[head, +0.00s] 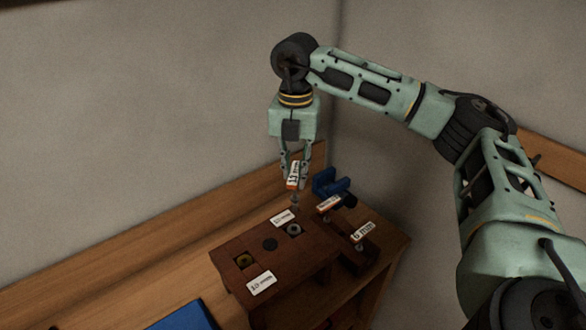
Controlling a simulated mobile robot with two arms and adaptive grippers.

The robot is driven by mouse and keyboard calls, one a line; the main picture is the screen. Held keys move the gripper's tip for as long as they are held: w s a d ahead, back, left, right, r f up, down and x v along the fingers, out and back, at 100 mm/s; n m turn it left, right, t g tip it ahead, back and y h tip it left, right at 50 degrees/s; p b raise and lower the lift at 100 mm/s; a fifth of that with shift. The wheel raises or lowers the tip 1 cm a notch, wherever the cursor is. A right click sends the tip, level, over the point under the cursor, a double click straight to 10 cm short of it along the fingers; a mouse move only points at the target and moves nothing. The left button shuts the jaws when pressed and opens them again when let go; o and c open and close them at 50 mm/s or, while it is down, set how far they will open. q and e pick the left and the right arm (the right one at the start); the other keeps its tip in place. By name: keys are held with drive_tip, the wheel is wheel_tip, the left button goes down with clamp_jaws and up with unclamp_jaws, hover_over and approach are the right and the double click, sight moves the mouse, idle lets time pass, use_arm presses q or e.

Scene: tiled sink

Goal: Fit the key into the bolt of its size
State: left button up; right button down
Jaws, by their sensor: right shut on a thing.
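My right gripper (297,178) points down and is shut on a key with a white-and-orange tag (293,173); the number on the tag is too small to read surely. The key is above the back of a brown wooden block (232,247). The block has a brassy bolt socket (245,260), a dark round spot (270,244) and a grey bolt (293,229). A white label (262,283) seems to read 10 mm; another label (283,218) is unclear. The key's lower tip is hard to make out. My left gripper is not in view.
Two other tagged keys, a middle one (329,203) and a front one (362,233), stand at a dark rack right of the block. A blue clamp-like object (328,182) is behind them. A blue flat thing (185,317) lies at the bottom left. Walls close off the back.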

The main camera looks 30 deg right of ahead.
sight(294, 196)
drive_tip(key=shift+a, duration=0.15)
drive_tip(key=shift+s+a+f+b, duration=0.15)
drive_tip(key=shift+f+b, duration=0.55)
wheel_tip(294, 196, down, 3)
drive_tip(key=shift+r+b, duration=0.2)
drive_tip(key=shift+b, duration=0.7)
drive_tip(key=shift+f+b, duration=0.45)
drive_tip(key=shift+f, duration=0.15)
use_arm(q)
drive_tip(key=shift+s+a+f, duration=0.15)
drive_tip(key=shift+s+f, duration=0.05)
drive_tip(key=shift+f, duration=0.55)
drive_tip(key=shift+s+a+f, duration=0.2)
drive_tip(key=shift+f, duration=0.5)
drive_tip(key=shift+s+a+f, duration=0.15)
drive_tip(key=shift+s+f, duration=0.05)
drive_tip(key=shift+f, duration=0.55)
use_arm(e)
drive_tip(key=shift+f, duration=0.15)
use_arm(q)
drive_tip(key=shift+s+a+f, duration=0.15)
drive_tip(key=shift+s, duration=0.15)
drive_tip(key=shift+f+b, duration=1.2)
drive_tip(key=shift+b, duration=0.2)
use_arm(e)
drive_tip(key=shift+f, duration=1.7)
drive_tip(key=c, duration=1.5)
unclamp_jaws()
drive_tip(key=shift+c, duration=0.2)
